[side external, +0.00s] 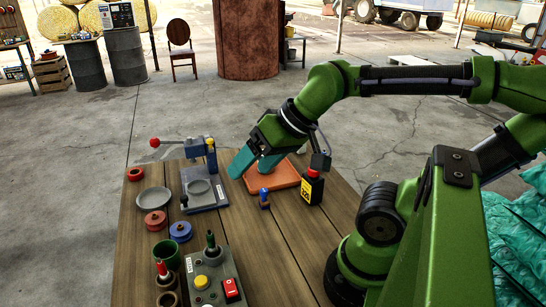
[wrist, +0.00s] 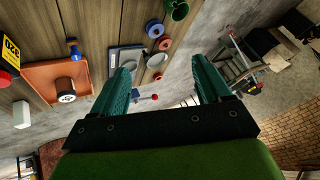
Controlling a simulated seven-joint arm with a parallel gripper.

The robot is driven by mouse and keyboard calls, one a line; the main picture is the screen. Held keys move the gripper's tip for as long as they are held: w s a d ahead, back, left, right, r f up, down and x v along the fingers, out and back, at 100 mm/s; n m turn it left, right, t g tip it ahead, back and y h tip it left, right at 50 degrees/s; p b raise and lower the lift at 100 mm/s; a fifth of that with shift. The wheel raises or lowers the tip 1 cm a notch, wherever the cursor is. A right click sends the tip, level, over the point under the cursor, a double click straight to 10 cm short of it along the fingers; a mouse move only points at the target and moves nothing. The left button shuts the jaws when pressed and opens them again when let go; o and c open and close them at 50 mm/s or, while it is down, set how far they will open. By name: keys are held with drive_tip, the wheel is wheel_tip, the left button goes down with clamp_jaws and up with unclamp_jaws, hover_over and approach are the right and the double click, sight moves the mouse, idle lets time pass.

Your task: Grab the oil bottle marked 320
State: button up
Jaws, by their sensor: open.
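The oil bottle (side external: 311,189) is black with a red cap and a yellow label, and stands upright on the wooden table beside the orange tray's right corner. In the wrist view its yellow label reading 320 (wrist: 11,44) shows at the upper left edge, cut off by the frame. My gripper (side external: 255,165) has teal fingers and is above the table, left of the bottle and apart from it. In the wrist view the fingers of my gripper (wrist: 158,78) are spread with nothing between them.
A small blue item (side external: 264,199) stands left of the bottle. A grey vise-like fixture (side external: 205,190), dish, rings and button box (side external: 212,280) fill the table's left side. Bare planks lie in front of the bottle.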

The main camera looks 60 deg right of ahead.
drive_tip(key=shift+d, duration=0.1)
drive_tip(key=m+g+h, duration=0.2)
drive_tip(key=m+g, duration=0.1)
drive_tip(key=g, duration=0.4)
hover_over(313, 179)
drive_tip(key=d, duration=0.3)
wheel_tip(313, 179, down, 5)
drive_tip(key=f, duration=1)
drive_tip(key=shift+w+a+f, duration=0.3)
drive_tip(key=shift+a+f, duration=0.05)
drive_tip(key=shift+f, duration=0.05)
drive_tip(key=f, duration=0.4)
drive_tip(key=shift+s+a+f, duration=0.1)
drive_tip(key=shift+s+a, duration=0.05)
drive_tip(key=shift+a, duration=0.25)
drive_tip(key=shift+f, duration=0.5)
drive_tip(key=shift+d, duration=0.1)
drive_tip(key=c, duration=1.2)
drive_tip(key=shift+r, duration=0.1)
